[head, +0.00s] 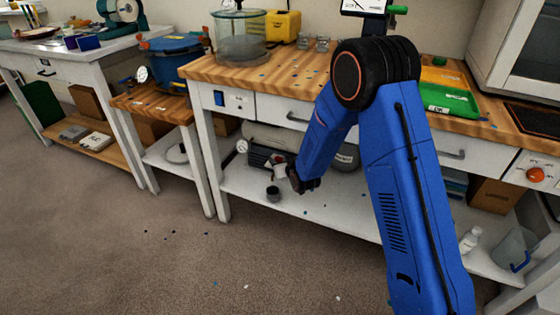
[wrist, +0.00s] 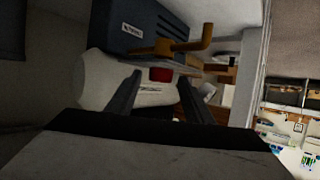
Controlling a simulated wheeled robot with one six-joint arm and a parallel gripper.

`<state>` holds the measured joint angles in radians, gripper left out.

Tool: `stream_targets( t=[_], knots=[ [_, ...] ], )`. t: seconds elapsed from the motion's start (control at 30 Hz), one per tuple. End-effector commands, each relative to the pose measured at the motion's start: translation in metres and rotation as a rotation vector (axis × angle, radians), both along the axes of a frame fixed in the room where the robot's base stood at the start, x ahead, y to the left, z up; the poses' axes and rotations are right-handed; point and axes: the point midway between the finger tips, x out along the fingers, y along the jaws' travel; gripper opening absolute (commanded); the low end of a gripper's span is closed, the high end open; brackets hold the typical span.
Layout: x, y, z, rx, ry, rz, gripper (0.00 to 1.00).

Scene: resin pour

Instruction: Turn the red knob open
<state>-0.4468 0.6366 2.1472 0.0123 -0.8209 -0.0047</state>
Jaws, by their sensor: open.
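A small red knob (wrist: 160,74) shows in the wrist view, beside a brass-coloured pipe (wrist: 185,45) and in front of a pale rounded tank. My gripper (wrist: 159,79) is open, with one dark finger on each side of the knob in the picture. I see no finger touching it, and cannot tell whether the knob is between the fingertips or just beyond them. In the head view my gripper (head: 302,181) is under the wooden-topped bench, near the machine on the lower shelf. The knob cannot be made out clearly there.
A dark machine housing (wrist: 140,27) with a label is close to the knob. A small dark cup (head: 273,193) stands on the lower white shelf (head: 330,218). The bench drawer front (head: 285,112) is above my gripper. An orange-red dial (head: 535,174) is at far right. The floor in front is mostly clear.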

Motion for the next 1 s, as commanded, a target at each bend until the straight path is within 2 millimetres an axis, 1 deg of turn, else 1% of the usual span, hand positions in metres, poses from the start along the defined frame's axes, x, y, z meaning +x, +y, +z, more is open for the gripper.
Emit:
stream_targets(
  t=[0.2, 0.23, 0.27, 0.3, 0.37, 0.4, 0.77, 1.0],
  knots=[
    [0.0001, 0.0001, -0.0002, 0.0, 0.0, 0.0, 0.47],
    [0.0001, 0.0001, -0.0002, 0.0, 0.0, 0.0, 0.42],
    [0.0001, 0.0001, -0.0002, 0.0, 0.0, 0.0, 0.35],
    [0.0, 0.0, -0.0001, 0.0, 0.0, 0.0, 0.25],
    [0.0, 0.0, -0.0002, 0.0, 0.0, 0.0, 0.11],
    [0.0, 0.0, -0.0002, 0.0, 0.0, 0.0, 0.06],
    [-0.0008, 0.0015, -0.0003, 0.0, 0.001, -0.032, 0.07],
    [-0.0019, 0.0044, -0.0002, 0.001, 0.0, -0.137, 0.07]
  ],
)
